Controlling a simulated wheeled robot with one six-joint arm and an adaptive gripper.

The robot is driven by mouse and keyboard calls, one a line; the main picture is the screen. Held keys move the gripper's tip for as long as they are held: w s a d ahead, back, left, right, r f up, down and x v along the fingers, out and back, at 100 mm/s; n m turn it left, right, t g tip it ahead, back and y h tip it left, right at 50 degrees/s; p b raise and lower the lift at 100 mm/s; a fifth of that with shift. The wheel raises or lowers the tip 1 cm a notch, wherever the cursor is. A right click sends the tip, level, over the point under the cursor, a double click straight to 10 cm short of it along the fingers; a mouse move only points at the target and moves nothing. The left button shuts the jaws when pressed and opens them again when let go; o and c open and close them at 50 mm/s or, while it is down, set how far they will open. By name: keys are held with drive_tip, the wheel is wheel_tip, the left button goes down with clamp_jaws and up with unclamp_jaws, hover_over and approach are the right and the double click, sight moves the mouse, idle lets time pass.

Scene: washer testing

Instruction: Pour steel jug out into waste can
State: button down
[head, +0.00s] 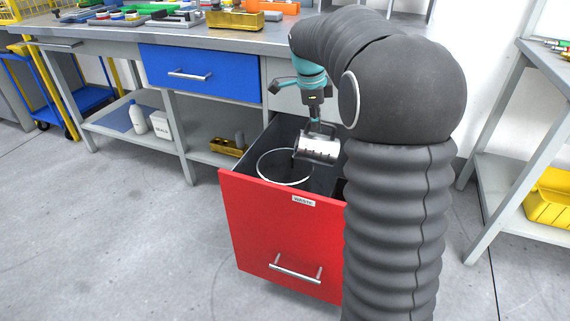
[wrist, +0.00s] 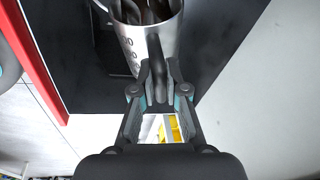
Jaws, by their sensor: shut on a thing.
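The steel jug (head: 320,149) is held above the open red drawer, over the right part of the waste can. It looks tilted, with its mouth towards the left. My gripper (head: 315,122) is above it in the head view. In the wrist view my gripper (wrist: 158,75) is shut on the handle of the jug (wrist: 165,40), whose wall carries dark markings. The waste can (head: 259,165) stands inside the drawer, with a pale round rim and a dark inside. Its contents are hidden, and no falling stream can be made out.
The red drawer front (head: 275,235) carries a waste label and a bar handle. A grey workbench (head: 150,37) with tools and a yellow bin (head: 235,19) stands behind. A blue drawer (head: 200,72) is shut. A second shelf with a yellow crate (head: 548,203) is at right. Floor at left is clear.

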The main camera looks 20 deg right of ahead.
sight(302, 132)
drive_tip(key=shift+w+a+r, duration=0.1)
drive_tip(key=shift+a, duration=0.1)
drive_tip(key=shift+w+a+r+h+p, duration=0.1)
drive_tip(key=shift+a+h+p, duration=0.2)
drive_tip(key=shift+w+a+r+g+h+p, duration=0.2)
drive_tip(key=shift+a+h+p, duration=0.1)
drive_tip(key=shift+a+h, duration=0.2)
drive_tip(key=shift+w+a+r+g+h+p, duration=0.1)
drive_tip(key=shift+w+a+g+h+p, duration=0.1)
drive_tip(key=shift+a+h+p, duration=0.3)
drive_tip(key=shift+a, duration=0.25)
